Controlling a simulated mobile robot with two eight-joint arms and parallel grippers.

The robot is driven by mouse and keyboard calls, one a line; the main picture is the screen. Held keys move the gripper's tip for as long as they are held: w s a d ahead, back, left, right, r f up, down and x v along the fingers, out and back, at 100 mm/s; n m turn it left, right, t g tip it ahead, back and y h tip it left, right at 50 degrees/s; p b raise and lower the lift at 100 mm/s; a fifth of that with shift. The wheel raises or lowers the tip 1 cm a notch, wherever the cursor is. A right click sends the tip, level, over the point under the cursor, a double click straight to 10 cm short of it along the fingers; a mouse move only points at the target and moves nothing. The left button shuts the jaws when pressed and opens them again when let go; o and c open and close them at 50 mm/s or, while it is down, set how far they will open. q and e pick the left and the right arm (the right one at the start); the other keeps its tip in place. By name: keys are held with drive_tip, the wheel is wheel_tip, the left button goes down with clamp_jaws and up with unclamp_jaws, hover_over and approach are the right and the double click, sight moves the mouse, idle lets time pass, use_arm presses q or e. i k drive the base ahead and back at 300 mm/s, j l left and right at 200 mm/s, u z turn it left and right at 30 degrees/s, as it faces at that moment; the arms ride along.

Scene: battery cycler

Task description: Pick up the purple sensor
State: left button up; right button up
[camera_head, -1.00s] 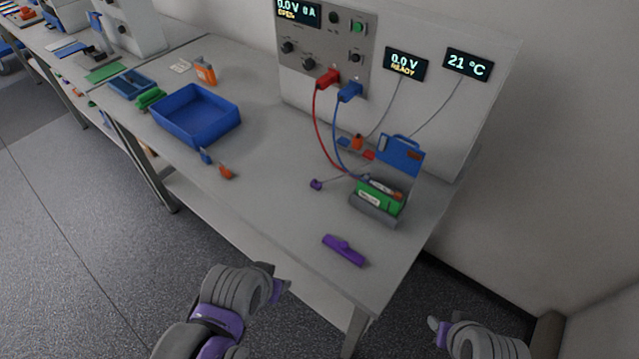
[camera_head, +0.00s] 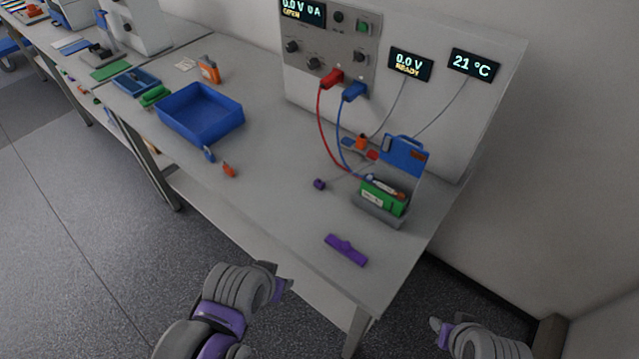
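A small purple block (camera_head: 319,184) lies on the table left of the green battery holder, with a thin grey lead that seems to run from it toward the holder; it looks like the sensor. A longer purple bar-shaped piece (camera_head: 346,250) lies flat near the table's front right edge. My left gripper (camera_head: 284,290) is at the bottom, in front of the table edge and apart from both purple things. My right gripper (camera_head: 437,326) is at the lower right, off the table. Only small parts of both grippers show, so their opening is unclear.
A green battery in a grey holder (camera_head: 378,211) stands behind the purple bar, with a blue-topped clear guard (camera_head: 403,155) upright behind it. Red (camera_head: 324,130) and blue cables hang from the cycler panel. A blue tray (camera_head: 200,113) sits at left. The front middle of the table is clear.

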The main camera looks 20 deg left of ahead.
sight(318, 184)
drive_tip(key=j+z, duration=0.8)
drive_tip(key=k+j+z, duration=0.15)
drive_tip(key=z, duration=0.25)
